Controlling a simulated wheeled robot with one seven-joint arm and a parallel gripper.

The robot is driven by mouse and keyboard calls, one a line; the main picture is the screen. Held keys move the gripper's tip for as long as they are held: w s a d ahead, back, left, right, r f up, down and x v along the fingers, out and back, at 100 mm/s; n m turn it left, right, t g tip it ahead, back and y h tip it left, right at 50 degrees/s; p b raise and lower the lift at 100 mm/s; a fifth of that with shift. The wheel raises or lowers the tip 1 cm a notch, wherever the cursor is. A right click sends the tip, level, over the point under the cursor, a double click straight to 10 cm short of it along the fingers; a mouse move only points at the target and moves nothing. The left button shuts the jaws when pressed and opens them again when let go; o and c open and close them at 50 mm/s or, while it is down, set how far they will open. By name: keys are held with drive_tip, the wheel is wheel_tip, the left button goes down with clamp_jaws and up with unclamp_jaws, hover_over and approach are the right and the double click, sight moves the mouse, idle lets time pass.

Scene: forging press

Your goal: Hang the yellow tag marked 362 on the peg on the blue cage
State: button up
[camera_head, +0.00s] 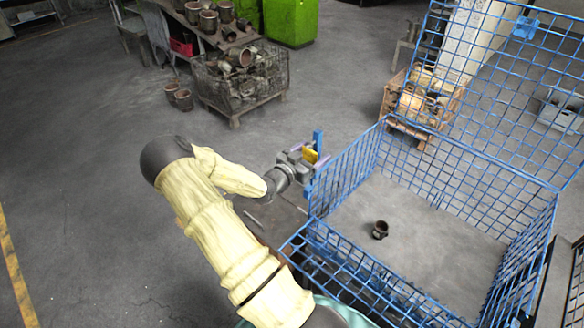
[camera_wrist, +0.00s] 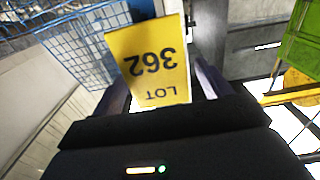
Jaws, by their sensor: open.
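The yellow tag (camera_wrist: 150,65) marked LOT 362 appears upside down in the wrist view. It lies between the spread fingers of my gripper (camera_wrist: 163,88), with gaps beside it. In the head view the tag (camera_head: 310,155) is a small yellow patch against a blue upright (camera_head: 318,138) at the left side of the blue cage (camera_head: 345,168). My gripper (camera_head: 305,160) is open around the tag there. The peg itself is hidden behind the tag and gripper, so I cannot tell whether the tag hangs on it.
A dark cup-shaped part (camera_head: 380,230) lies on the cage floor. A raised blue mesh panel (camera_head: 490,85) stands at the cage's far side. A wire basket of parts (camera_head: 243,85) and a wooden crate (camera_head: 400,122) stand behind. Open floor (camera_head: 90,170) lies left.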

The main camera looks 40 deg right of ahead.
drive_tip(key=s+a+b, duration=0.1)
drive_tip(key=a+b, duration=0.3)
drive_tip(key=a, duration=1.2)
drive_tip(key=shift+s+a, duration=0.2)
drive_tip(key=shift+a, duration=0.1)
drive_tip(key=w+a+f+n+t+y, duration=0.2)
drive_tip(key=a+f+n+y, duration=0.15)
drive_tip(key=a+y, duration=0.25)
drive_tip(key=w+a+f+n+t+y, duration=0.2)
drive_tip(key=a+n+y, duration=0.2)
drive_tip(key=a+y, duration=0.25)
drive_tip(key=s+a+r+n+g+y, duration=0.3)
drive_tip(key=s+a+r+n+y, duration=0.2)
drive_tip(key=s, duration=0.8)
drive_tip(key=a+r+n, duration=0.2)
drive_tip(key=a+n, duration=0.2)
drive_tip(key=a, duration=0.1)
drive_tip(key=shift+a, duration=0.25)
